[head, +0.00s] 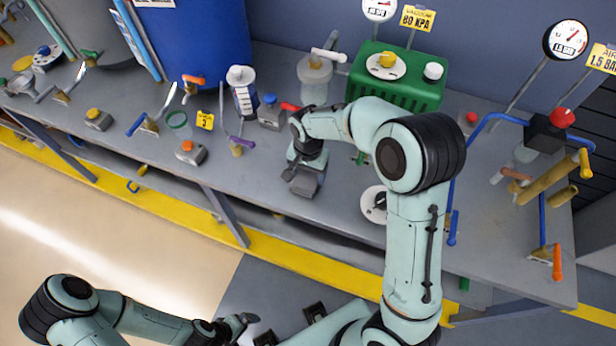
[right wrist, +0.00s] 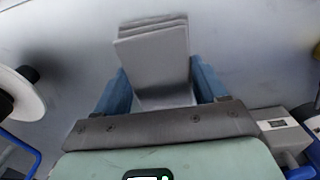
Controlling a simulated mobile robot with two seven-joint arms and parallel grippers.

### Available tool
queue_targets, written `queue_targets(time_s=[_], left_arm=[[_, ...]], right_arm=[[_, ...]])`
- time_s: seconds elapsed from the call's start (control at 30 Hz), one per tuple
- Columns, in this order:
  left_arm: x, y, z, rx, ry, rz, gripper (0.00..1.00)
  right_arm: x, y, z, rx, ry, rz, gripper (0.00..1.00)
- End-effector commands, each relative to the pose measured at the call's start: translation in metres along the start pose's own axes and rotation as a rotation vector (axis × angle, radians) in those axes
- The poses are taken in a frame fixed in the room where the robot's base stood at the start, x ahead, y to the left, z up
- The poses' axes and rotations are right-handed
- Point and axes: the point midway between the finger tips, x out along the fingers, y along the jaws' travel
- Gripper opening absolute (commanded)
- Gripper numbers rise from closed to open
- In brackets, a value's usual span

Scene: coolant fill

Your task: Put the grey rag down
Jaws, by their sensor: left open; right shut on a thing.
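The grey rag (head: 304,184) is a small folded grey stack at the end of my right arm, over the front part of the workbench. My right gripper (head: 309,168) is shut on it. In the right wrist view the rag (right wrist: 154,55) stands out between the two blue fingers of the right gripper (right wrist: 158,92), above the grey bench top. I cannot tell whether the rag touches the bench. My left gripper (head: 246,320) is open and empty, low in the head view, over the floor in front of the bench.
The grey workbench (head: 270,210) is bare around the rag. A green machine (head: 398,92) stands behind my right arm, and a white round disc (head: 374,205) lies to the right. A button box (head: 190,152) and a grey block (head: 271,112) are to the left.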

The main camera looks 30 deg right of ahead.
Motion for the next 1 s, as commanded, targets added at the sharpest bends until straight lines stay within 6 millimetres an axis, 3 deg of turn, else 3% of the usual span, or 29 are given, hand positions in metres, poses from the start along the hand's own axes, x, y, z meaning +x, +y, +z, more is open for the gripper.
queue_targets(time_s=[0.13, 0.57, 0.6, 0.67, 1.0], left_arm=[[0.002, -0.001, 0.001, -0.001, -0.001, -0.001, 0.97], [0.005, -0.003, 0.002, -0.001, -0.003, -0.001, 0.97], [0.006, -0.003, 0.002, -0.001, -0.004, -0.001, 0.97], [0.005, -0.003, 0.002, -0.001, -0.003, -0.001, 0.97], [0.003, -0.002, 0.001, -0.001, -0.002, -0.001, 0.97]], right_arm=[[0.023, 0.001, 0.001, 0.000, -0.003, 0.004, 0.37], [0.029, 0.000, 0.000, 0.000, -0.001, 0.001, 0.37], [0.030, 0.001, 0.000, 0.000, -0.001, 0.001, 0.74], [0.029, 0.000, 0.000, 0.000, -0.001, 0.001, 0.94], [0.026, 0.000, 0.000, 0.000, 0.000, 0.000, 0.97]])
